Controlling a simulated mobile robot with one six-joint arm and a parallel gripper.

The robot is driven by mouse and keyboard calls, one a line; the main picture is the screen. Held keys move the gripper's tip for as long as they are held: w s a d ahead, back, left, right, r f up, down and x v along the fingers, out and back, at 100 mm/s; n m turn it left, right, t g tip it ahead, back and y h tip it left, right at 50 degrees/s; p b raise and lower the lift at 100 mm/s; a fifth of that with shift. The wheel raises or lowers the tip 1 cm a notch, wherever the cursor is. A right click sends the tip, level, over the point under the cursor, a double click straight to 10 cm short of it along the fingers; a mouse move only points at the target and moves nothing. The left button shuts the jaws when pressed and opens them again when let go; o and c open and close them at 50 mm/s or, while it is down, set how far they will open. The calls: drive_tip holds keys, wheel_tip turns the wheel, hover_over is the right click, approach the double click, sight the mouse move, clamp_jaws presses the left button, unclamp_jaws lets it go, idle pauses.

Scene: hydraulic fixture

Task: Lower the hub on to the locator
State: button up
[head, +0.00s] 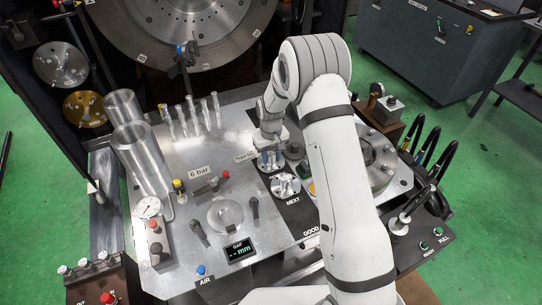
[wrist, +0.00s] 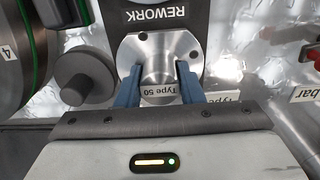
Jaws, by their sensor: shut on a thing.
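A silver flanged hub (wrist: 180,48) with small holes sits between the two blue fingers of my gripper (wrist: 158,82) in the wrist view. The fingers are shut on its middle boss, which carries a "Type 50" label. In the head view my gripper (head: 269,141) is over the dark strip, with the hub (head: 270,161) just below it. I cannot tell whether the hub touches the strip. I cannot say for sure which part is the locator; a large metal ring fixture (head: 382,172) stands to the right, partly hidden by my arm.
Another silver hub (head: 285,186) stands by the "NEXT" mark. Tall metal cylinders (head: 138,160) and several upright pins (head: 197,115) are at the left and back. A clear disc (head: 225,216) and a gap display (head: 240,250) are nearer. A grey round part (wrist: 85,76) lies beside the hub.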

drive_tip(key=shift+r, duration=0.15)
drive_tip(key=shift+r+p, duration=1.2)
drive_tip(key=shift+r, duration=1.2)
drive_tip(key=o, duration=0.5)
drive_tip(key=c, duration=0.5)
drive_tip(key=shift+c, duration=0.2)
